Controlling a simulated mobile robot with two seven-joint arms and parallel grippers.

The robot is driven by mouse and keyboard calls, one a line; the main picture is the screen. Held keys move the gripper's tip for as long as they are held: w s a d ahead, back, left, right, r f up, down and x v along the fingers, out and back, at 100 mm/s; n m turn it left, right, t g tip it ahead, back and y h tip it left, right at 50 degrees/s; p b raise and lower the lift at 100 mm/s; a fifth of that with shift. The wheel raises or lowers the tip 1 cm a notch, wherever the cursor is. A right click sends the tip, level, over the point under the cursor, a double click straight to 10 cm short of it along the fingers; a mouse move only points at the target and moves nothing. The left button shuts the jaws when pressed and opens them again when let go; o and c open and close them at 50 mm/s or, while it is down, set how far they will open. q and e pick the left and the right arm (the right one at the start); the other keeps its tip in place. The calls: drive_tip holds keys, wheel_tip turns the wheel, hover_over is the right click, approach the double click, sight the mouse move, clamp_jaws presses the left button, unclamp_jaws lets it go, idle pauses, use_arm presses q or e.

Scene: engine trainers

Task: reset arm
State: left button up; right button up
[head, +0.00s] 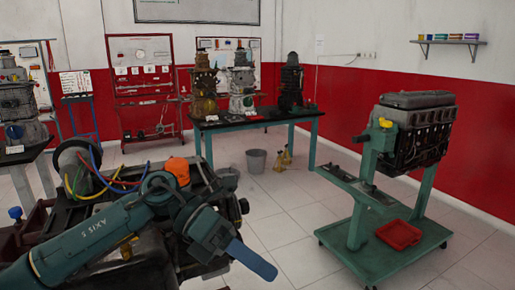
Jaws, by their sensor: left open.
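My left arm comes in from the lower left, its teal links stretched across a dark engine unit (130,262). My left gripper (250,262) is at the end, with a blue finger pointing down and right over the floor. The jaws are open and I see nothing held between them. The finger gap is hard to make out from this side. My right gripper is not in view.
A green wheeled stand (380,262) holds an engine (412,135) at the right, with a red tray (398,235) on its base. A table (255,122) with engines stands at the back. A grey bucket (256,160) is on the floor. Tiled floor (290,220) between is clear.

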use_arm(q)
drive_tip(key=s+d+n+h, duration=0.2)
drive_tip(key=d+n+h, duration=0.2)
drive_tip(key=h, duration=0.2)
drive_tip(key=w+a+f+n+t+y, duration=0.35)
drive_tip(key=f+n+t, duration=0.35)
drive_tip(key=n+t, duration=0.7)
drive_tip(key=w+a+f+n+t+y, duration=0.2)
drive_tip(key=a+f+n+t, duration=0.45)
drive_tip(key=n, duration=1.05)
drive_tip(key=s+a+f+n+g+y, duration=0.2)
drive_tip(key=s+a+f+n+y, duration=0.2)
drive_tip(key=s+f, duration=0.3)
drive_tip(key=s+a+f+n+g+y, duration=0.2)
drive_tip(key=s+a+f+n+y, duration=0.2)
drive_tip(key=f, duration=1)
drive_tip(key=s+n+y, duration=0.1)
drive_tip(key=s+n, duration=0.1)
drive_tip(key=s, duration=0.1)
drive_tip(key=shift+s+a+n, duration=0.2)
drive_tip(key=shift+s+n, duration=0.05)
drive_tip(key=shift+n, duration=0.15)
